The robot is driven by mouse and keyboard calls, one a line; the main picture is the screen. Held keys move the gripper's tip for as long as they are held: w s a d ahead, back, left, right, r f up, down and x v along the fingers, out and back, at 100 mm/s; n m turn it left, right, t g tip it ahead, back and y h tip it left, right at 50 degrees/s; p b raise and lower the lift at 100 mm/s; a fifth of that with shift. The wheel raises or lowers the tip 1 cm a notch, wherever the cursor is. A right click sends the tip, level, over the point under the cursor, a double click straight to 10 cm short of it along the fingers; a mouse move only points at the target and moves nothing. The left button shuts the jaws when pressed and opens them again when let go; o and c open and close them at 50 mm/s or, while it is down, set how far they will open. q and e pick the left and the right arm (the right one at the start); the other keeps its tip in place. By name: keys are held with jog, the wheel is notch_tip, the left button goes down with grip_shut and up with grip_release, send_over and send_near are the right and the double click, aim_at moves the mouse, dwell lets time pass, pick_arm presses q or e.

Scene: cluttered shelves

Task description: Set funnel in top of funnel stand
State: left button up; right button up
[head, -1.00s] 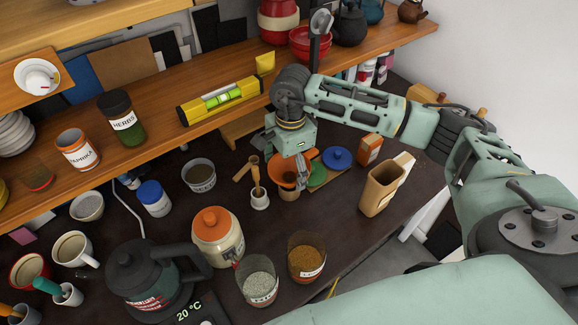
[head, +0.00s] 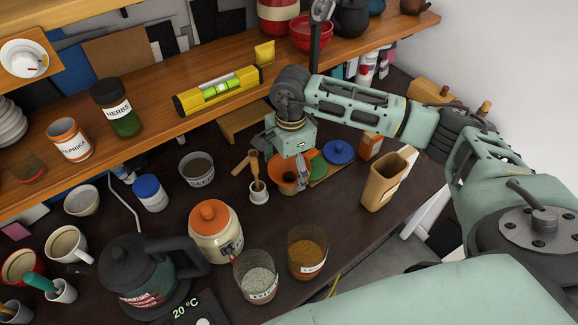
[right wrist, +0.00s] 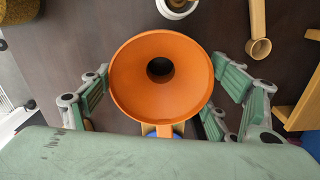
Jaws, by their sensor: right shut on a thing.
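The orange funnel (head: 288,183) is between the fingers of my right gripper (head: 296,172), which is shut on it. In the right wrist view the funnel (right wrist: 160,78) faces me with its wide mouth, and the fingers of the gripper (right wrist: 155,95) stand on both sides of it. A wooden piece with a ring-like end (right wrist: 259,46), possibly the funnel stand, is to the right of the funnel in that view. In the head view a wooden piece (head: 240,163) lies left of the gripper; I cannot tell its full shape. My left gripper is not in view.
A white mortar (head: 259,192) with a wooden pestle stands just left of the funnel. A blue lid (head: 338,152) and a tan container (head: 384,180) are to the right. Jars (head: 257,275) and a kettle (head: 140,268) crowd the front left. The shelf (head: 160,125) runs behind.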

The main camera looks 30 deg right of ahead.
jog(key=shift+f, duration=0.15)
dwell(0.5)
jog(key=o, duration=1.1)
jog(key=shift+r, duration=0.3)
notch_tip(320, 180, up, 12)
jog(key=shift+d+f, duration=0.15)
jog(key=shift+f, duration=0.1)
